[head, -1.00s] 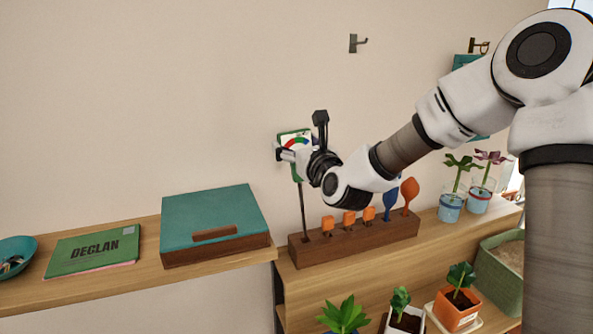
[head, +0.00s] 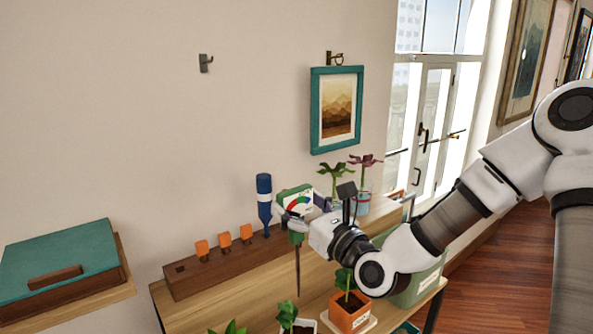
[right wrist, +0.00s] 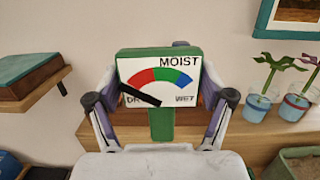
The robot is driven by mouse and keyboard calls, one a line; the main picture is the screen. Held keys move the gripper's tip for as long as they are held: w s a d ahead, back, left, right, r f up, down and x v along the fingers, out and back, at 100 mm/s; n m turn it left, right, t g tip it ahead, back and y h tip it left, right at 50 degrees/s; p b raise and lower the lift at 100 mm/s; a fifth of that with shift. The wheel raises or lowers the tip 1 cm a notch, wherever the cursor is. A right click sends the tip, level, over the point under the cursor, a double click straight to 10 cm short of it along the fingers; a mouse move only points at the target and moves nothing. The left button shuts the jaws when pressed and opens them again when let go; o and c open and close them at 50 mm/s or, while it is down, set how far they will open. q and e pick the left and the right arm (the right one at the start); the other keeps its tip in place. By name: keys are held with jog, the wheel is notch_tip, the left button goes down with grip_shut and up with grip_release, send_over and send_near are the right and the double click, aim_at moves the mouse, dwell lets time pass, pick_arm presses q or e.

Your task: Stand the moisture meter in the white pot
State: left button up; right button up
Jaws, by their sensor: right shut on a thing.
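The moisture meter (head: 299,202) has a green body, a white dial face and a long dark probe. It hangs upright, probe down, in my right gripper (head: 303,211), which is shut on its head. In the right wrist view the meter's dial (right wrist: 160,80) faces the camera between the two fingers. The white pot (head: 313,325), with dark soil and a small green plant (head: 287,312), is cut off by the bottom edge of the head view. The probe tip shows just above this plant; its distance in depth is unclear. My left gripper is not in view.
A wooden block (head: 215,272) holds orange tags and a blue tool (head: 264,200). An orange pot (head: 350,318) with a plant stands right of the white pot. A green planter (head: 418,284) is behind my right arm. A teal-lidded box (head: 60,258) lies at left.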

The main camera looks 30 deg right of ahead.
pick_arm(q)
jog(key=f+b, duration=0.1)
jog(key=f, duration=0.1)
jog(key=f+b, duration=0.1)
jog(key=b, duration=0.1)
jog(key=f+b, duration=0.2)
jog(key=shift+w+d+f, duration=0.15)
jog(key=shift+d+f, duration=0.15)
pick_arm(e)
notch_tip(320, 180, down, 10)
jog(key=s+d, duration=0.1)
jog(key=shift+d+h, duration=0.25)
jog(key=shift+h, duration=0.15)
pick_arm(q)
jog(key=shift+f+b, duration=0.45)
jog(key=shift+b, duration=0.15)
pick_arm(e)
jog(key=shift+s, duration=0.1)
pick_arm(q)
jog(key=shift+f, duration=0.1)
pick_arm(e)
jog(key=shift+f, duration=0.1)
dwell(0.3)
pick_arm(q)
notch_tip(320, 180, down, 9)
jog(key=b, duration=0.9)
pick_arm(e)
notch_tip(320, 180, down, 9)
jog(key=shift+f, duration=0.15)
dwell(1.2)
